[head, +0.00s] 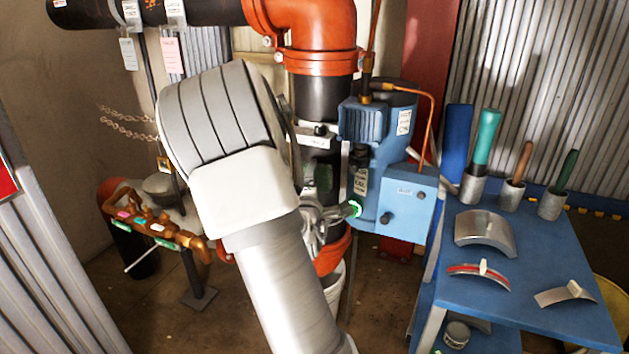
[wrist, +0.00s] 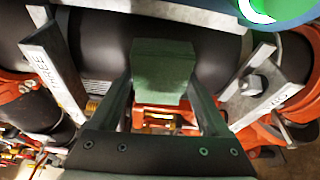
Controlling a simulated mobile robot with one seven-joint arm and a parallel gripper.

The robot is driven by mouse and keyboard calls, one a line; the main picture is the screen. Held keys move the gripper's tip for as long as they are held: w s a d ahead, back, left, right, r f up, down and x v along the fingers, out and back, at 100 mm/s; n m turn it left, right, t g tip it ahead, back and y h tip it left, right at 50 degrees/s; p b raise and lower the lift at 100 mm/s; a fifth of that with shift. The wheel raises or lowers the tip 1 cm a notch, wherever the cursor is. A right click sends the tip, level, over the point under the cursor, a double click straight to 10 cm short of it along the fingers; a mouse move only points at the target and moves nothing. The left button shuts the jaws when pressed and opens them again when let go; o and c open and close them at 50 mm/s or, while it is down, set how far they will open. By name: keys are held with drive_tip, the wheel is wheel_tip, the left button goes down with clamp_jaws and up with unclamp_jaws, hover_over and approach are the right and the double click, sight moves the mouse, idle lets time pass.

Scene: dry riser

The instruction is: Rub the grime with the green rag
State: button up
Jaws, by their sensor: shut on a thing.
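In the wrist view, my gripper (wrist: 165,85) is shut on the green rag (wrist: 164,62), a folded block between its two fingers. The rag is in front of the black upright pipe (wrist: 92,45); I cannot tell whether it touches it. In the head view, a dark green patch that looks like the rag (head: 323,178) shows against the pipe (head: 318,158), just right of my arm. My arm hides most of my gripper there. I cannot make out the grime on the dark pipe; the rag or arm may cover it.
A blue pump box (head: 405,200) with a green-lit knob stands close right of the pipe. Labelled metal brackets (wrist: 52,75) flank the rag. An orange elbow (head: 305,30) is above. A blue table (head: 545,270) with tools stands at right, a brass manifold (head: 150,222) at left.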

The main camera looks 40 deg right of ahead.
sight(301, 176)
drive_tip(key=shift+w+a+r+p, duration=0.15)
drive_tip(key=shift+w+a, duration=0.25)
drive_tip(key=shift+w, duration=0.4)
drive_tip(key=shift+w+a+r+p, duration=0.15)
drive_tip(key=shift+w+a, duration=0.2)
drive_tip(key=shift+w, duration=0.45)
drive_tip(key=shift+c, duration=0.7)
drive_tip(key=shift+s+d+f, duration=0.1)
drive_tip(key=shift+s+d, duration=0.2)
drive_tip(key=shift+s, duration=0.35)
drive_tip(key=shift+s+d, duration=0.35)
drive_tip(key=shift+s, duration=0.25)
drive_tip(key=shift+s+d+f, duration=0.1)
drive_tip(key=shift+s+d, duration=0.2)
drive_tip(key=shift+s, duration=0.35)
drive_tip(key=shift+w+a, duration=0.55)
drive_tip(key=shift+w, duration=0.35)
drive_tip(key=shift+w+a, duration=0.5)
drive_tip(key=shift+w, duration=0.35)
drive_tip(key=s+a+p, duration=0.1)
drive_tip(key=s+a, duration=0.2)
drive_tip(key=a, duration=0.2)
drive_tip(key=shift+p, duration=0.35)
drive_tip(key=shift+a, duration=0.1)
drive_tip(key=shift+s+a+p, duration=0.2)
drive_tip(key=shift+s+a, duration=0.2)
drive_tip(key=shift+a, duration=0.25)
drive_tip(key=shift+s+a+p, duration=0.15)
drive_tip(key=shift+s+a, duration=0.25)
drive_tip(key=shift+a, duration=0.25)
